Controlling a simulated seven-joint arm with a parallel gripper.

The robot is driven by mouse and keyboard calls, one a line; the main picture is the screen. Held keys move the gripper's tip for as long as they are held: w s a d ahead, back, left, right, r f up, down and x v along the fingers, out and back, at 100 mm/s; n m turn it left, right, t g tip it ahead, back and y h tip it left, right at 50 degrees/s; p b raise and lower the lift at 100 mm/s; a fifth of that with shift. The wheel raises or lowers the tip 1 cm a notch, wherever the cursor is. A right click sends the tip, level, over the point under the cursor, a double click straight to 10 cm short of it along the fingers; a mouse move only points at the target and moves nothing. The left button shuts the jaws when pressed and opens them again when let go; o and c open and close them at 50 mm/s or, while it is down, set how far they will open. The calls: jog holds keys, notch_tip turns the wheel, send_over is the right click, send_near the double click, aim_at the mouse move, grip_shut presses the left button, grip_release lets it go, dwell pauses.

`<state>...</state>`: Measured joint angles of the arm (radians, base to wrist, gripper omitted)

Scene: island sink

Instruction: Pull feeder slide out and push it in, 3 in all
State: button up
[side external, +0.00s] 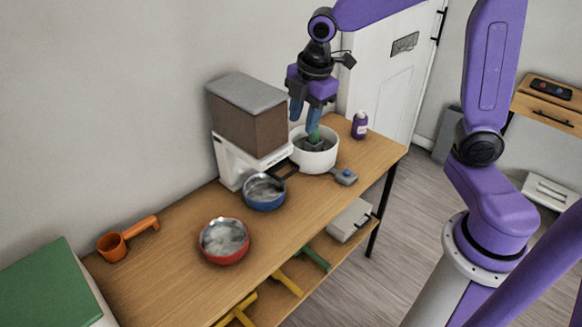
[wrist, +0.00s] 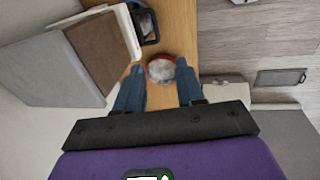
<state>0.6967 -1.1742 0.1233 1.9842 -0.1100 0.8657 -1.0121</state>
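The feeder is a brown hopper (side external: 248,122) with a grey lid (side external: 245,90) on a white base (side external: 231,170), near the wall. A black loop-shaped handle (side external: 287,168) shows at its front, next to the blue bowl; in the wrist view a black loop (wrist: 150,24) sits beside the white part. How far the slide stands out, I cannot tell. My gripper (side external: 305,124) points down and appears over the white pot (side external: 318,158) in the side view. In the wrist view its two blue fingers (wrist: 158,92) are apart, with nothing held between them.
A blue bowl (side external: 264,194) and a red bowl (side external: 224,241) with grey contents stand along the table. The red bowl also shows in the wrist view (wrist: 161,70). An orange scoop (side external: 112,246), purple bottle (side external: 360,126) and grey device (side external: 344,177) are on the table. Bare wood (side external: 180,232) lies between.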

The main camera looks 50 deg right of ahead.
send_near(290, 173)
jog(key=f, duration=0.2)
jog(key=w+f, duration=0.1)
jog(key=f, duration=0.4)
jog(key=shift+w+a+f, duration=0.1)
jog(key=shift+w+f, duration=0.1)
jog(key=shift+f, duration=0.1)
grip_shut()
dwell(1.5)
